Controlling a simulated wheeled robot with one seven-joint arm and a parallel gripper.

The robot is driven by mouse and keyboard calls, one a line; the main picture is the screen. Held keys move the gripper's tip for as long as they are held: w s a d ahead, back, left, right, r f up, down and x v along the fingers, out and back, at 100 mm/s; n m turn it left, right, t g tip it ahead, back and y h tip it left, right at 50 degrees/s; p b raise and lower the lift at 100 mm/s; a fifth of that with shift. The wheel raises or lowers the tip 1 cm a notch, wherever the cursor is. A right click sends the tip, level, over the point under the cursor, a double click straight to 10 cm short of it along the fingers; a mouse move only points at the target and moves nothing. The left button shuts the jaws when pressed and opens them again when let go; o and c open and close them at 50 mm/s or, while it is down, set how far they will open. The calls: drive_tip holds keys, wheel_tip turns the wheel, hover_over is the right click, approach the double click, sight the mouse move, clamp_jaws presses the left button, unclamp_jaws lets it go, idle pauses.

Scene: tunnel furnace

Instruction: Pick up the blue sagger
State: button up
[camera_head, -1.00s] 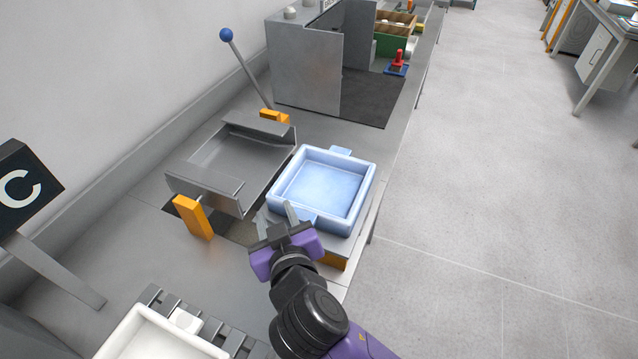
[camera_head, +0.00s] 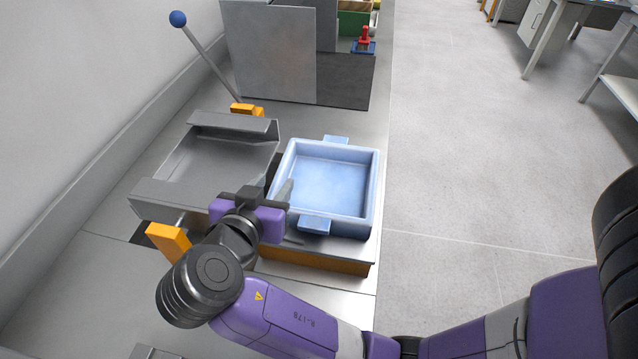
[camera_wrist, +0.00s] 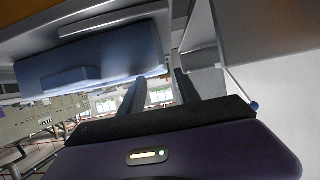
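The blue sagger (camera_head: 328,225) is a square, shallow, open tray with a tab on its near and far sides. It sits level on a grey platform (camera_head: 340,255) with an orange front edge. My gripper (camera_head: 281,174) is at the sagger's left side, its two grey fingers apart and pointing away from me. In the wrist view the sagger (camera_wrist: 105,60) fills the upper left, tilted by the camera's roll. The fingers (camera_wrist: 160,75) show with a gap between them near its end. Whether a finger touches the sagger I cannot tell.
A grey metal tray (camera_head: 205,165) lies close to the left. A lever with a blue knob (camera_head: 178,19) and orange blocks (camera_head: 168,243) stand by it. Grey metal panels (camera_head: 268,50) rise behind. Open floor (camera_head: 470,180) lies to the right.

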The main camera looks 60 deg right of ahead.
sight(279, 171)
drive_tip(key=x, duration=0.5)
drive_tip(key=p+x, duration=0.1)
drive_tip(key=x, duration=0.1)
drive_tip(key=shift+w, duration=0.3)
clamp_jaws()
drive_tip(key=shift+r, duration=0.1)
idle(1.0)
